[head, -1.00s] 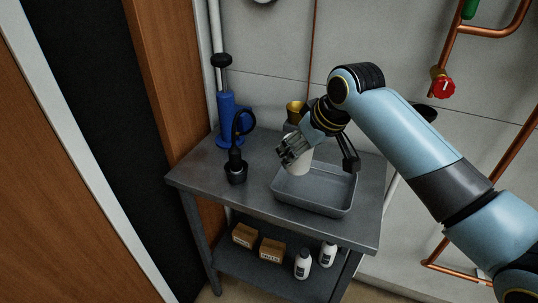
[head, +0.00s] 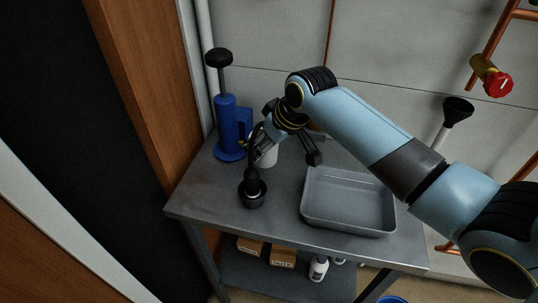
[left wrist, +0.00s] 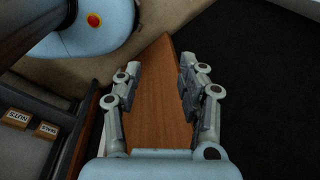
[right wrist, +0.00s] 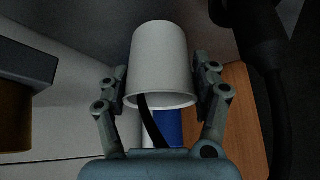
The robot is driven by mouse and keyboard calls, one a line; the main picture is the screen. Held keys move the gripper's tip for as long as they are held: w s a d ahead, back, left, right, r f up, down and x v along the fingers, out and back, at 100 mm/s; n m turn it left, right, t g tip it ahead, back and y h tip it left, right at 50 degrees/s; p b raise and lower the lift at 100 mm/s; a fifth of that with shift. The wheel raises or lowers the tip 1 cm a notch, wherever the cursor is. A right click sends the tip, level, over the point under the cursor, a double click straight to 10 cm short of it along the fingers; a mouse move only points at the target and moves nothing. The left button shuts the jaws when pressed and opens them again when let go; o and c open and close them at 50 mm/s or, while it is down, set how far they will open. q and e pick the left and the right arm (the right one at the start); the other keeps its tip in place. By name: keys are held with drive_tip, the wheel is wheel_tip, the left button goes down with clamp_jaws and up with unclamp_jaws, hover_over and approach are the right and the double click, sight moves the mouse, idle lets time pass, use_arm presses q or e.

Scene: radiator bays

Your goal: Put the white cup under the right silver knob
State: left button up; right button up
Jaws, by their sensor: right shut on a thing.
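The white cup (right wrist: 160,60) is between the fingers of my right gripper (right wrist: 160,90) in the right wrist view, and the gripper is shut on it. In the head view the cup (head: 269,157) is partly hidden behind my right gripper (head: 262,146), over the back left part of the grey table. I cannot tell whether its base touches the tabletop. My left gripper (left wrist: 158,85) is open and empty in the left wrist view, with brown wood beyond its fingers. No silver knob shows in any view.
A blue hand pump (head: 228,130) stands left of the cup. A black holder-like tool (head: 252,190) stands just in front. A grey tray (head: 348,215) is to the right on the table (head: 200,200). Boxes (head: 283,257) and a white bottle (head: 318,268) are below. A red-handled valve (head: 497,84) is on the wall.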

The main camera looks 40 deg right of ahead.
wheel_tip(320, 180, down, 2)
drive_tip(key=shift+f, duration=0.2)
wheel_tip(320, 180, down, 2)
drive_tip(key=shift+w+f, duration=0.1)
drive_tip(key=shift+f, duration=0.05)
drive_tip(key=o, duration=0.6)
drive_tip(key=shift+f, duration=0.1)
drive_tip(key=shift+o, duration=1)
drive_tip(key=shift+r, duration=0.2)
drive_tip(key=v, duration=1.1)
drive_tip(key=shift+r+p, duration=0.2)
drive_tip(key=shift+p, duration=0.1)
wheel_tip(320, 180, up, 4)
drive_tip(key=w+m+t, duration=0.1)
drive_tip(key=w+t, duration=0.1)
drive_tip(key=t+b, duration=0.3)
drive_tip(key=b, duration=0.7)
approach(275, 151)
drive_tip(key=w, duration=0.2)
drive_tip(key=shift+n, duration=0.3)
drive_tip(key=x, duration=0.3)
drive_tip(key=f+b+x, duration=0.1)
drive_tip(key=x, duration=0.1)
drive_tip(key=shift+s, duration=0.3)
use_arm(q)
wheel_tip(275, 151, down, 10)
drive_tip(key=w, duration=0.1)
drive_tip(key=shift+f, duration=0.25)
use_arm(e)
drive_tip(key=shift+x, duration=3)
